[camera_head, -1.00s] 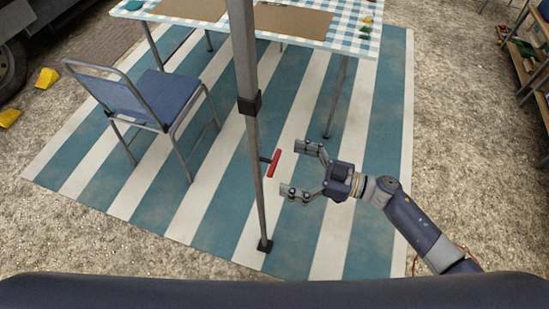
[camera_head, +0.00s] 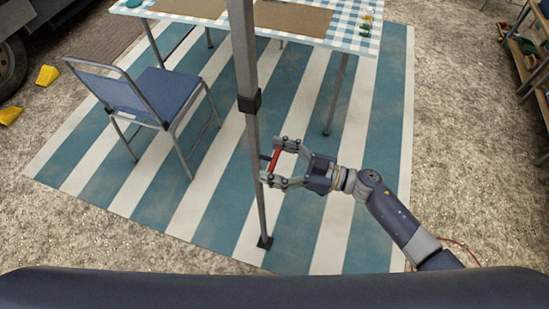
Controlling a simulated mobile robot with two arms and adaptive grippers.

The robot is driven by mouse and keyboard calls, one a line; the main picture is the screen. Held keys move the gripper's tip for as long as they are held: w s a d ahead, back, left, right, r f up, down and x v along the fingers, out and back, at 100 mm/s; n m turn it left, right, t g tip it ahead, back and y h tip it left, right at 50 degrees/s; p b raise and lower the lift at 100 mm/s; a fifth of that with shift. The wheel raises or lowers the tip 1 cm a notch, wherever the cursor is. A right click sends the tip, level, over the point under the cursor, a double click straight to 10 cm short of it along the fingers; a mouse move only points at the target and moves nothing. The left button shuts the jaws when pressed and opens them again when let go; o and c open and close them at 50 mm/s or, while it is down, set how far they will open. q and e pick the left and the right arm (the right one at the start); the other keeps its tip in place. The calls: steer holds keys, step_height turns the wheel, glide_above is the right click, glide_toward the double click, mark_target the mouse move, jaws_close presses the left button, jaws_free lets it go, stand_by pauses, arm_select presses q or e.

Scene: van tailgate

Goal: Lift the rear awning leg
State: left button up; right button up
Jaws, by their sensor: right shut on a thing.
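The awning leg (camera_head: 247,62) is a grey metal pole that stands upright, with a dark collar (camera_head: 249,102) partway up and a dark foot (camera_head: 265,242) on the striped mat. A red handle (camera_head: 275,160) sticks out from the lower part of the leg on its right side. My right gripper (camera_head: 272,163) comes in from the right and is shut on the red handle, with one finger at its upper end and one at its lower end. The top of the leg is out of view. My left gripper is not in view.
A blue folding chair (camera_head: 170,96) stands left of the leg. A table with a checked cloth (camera_head: 345,32) stands behind it. Yellow wedges (camera_head: 46,76) lie by a wheel at the far left. A wooden shelf (camera_head: 524,48) is at the right. The mat (camera_head: 384,150) is clear around the foot.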

step_height(320, 180, up, 13)
steer(key=p, duration=1.2)
steer(key=shift+w+p, duration=0.15)
steer(key=shift+p, duration=0.25)
steer(key=shift+r, duration=0.15)
steer(key=o, duration=1.6)
steer(key=shift+a, duration=0.1)
steer(key=shift+c, duration=0.2)
steer(key=shift+f, duration=0.25)
steer(key=v, duration=1.2)
